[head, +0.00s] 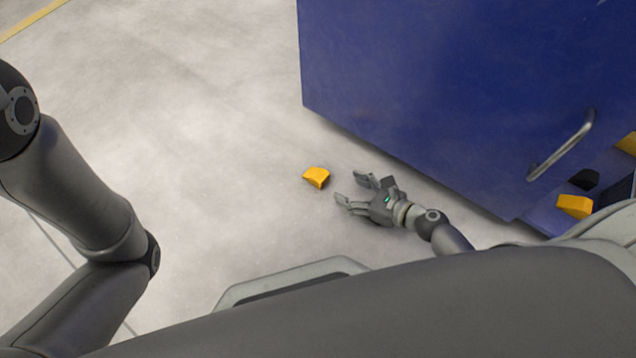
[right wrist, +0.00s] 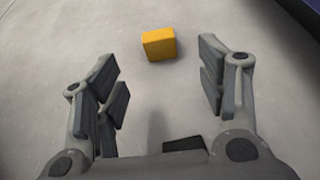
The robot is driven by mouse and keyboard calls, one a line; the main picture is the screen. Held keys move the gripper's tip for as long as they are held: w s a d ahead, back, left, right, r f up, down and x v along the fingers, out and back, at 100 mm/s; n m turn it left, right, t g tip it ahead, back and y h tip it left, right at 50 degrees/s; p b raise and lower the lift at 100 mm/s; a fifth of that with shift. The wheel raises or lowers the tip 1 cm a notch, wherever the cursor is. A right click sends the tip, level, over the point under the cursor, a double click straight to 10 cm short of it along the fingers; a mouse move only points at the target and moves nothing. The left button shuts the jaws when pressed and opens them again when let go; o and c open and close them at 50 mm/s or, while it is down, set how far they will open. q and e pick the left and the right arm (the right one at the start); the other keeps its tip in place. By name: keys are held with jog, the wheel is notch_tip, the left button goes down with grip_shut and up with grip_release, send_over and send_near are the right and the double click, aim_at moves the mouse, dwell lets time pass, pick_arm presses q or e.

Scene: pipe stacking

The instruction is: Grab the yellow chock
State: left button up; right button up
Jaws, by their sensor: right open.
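A yellow chock (head: 316,177) lies on the grey floor, left of the blue cabinet. My right gripper (head: 350,189) is open and empty, low near the floor, just right of the chock with its fingers pointing toward it. In the right wrist view the chock (right wrist: 159,44) sits ahead of the open fingers (right wrist: 160,85), roughly centred between them and apart from both. My left arm shows at the left of the head view, but its gripper is out of the picture.
A large blue cabinet (head: 430,90) with a metal handle (head: 562,145) stands right of the gripper. Another yellow chock (head: 574,206) and a black piece (head: 584,179) lie on a blue ledge at the right; part of a further yellow piece (head: 627,143) shows at the edge. Floor to the left is clear.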

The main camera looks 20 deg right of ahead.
aim_at(320, 174)
jog(key=b+x, duration=0.2)
jog(key=x, duration=0.5)
jog(key=b+x, duration=0.2)
jog(key=x, duration=0.1)
jog(key=shift+w+a+r, duration=0.3)
jog(key=shift+a, duration=0.1)
jog(key=c, duration=1.1)
jog(key=shift+c, duration=0.2)
jog(key=shift+r, duration=0.15)
